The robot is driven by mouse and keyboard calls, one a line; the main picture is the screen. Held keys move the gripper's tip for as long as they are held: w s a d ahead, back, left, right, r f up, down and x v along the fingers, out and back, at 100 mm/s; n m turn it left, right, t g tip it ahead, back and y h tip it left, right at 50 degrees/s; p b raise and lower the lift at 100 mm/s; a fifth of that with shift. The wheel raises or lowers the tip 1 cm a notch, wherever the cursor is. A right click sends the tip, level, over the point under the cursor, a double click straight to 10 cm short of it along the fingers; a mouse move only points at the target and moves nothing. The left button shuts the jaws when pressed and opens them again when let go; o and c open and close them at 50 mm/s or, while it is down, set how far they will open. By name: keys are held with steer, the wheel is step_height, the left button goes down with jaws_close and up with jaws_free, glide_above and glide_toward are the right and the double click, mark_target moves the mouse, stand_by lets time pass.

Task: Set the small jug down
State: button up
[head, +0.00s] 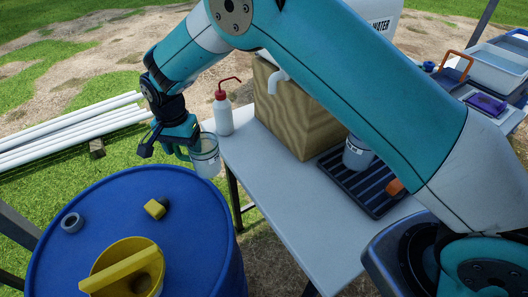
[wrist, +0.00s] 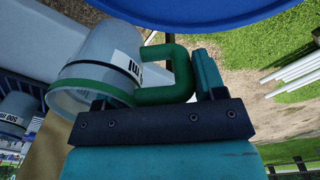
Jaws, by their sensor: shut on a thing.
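The small jug (head: 206,160) is a clear, greyish measuring jug with a white label and a green handle. In the wrist view the jug (wrist: 98,72) fills the left side, with a green band around one end. My gripper (head: 184,148) is shut on the green handle (wrist: 165,95), and its dark finger base crosses the wrist view. In the head view the jug hangs roughly upright beside the left end of the grey table (head: 275,215), above the blue drum's far edge. Its exact height and gap to the table cannot be told.
A red-capped bottle (head: 223,115), wooden block (head: 290,115) and black ribbed tray (head: 365,195) with another jug (head: 357,153) stand on the table. Its front middle is clear.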

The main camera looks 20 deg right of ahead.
steer(key=shift+w+a+r, duration=0.15)
steer(key=shift+a+r, duration=0.05)
steer(key=w+d+p, duration=0.2)
steer(key=d+p, duration=0.1)
steer(key=d, duration=0.6)
steer(key=w+d+p, duration=0.2)
steer(key=d+p, duration=0.2)
steer(key=d, duration=0.6)
step_height(320, 180, down, 6)
steer(key=shift+r+p, duration=0.15)
steer(key=shift+p, duration=1)
steer(key=shift+d+f+p, duration=0.15)
steer(key=shift+f+p, duration=0.4)
steer(key=shift+f, duration=0.15)
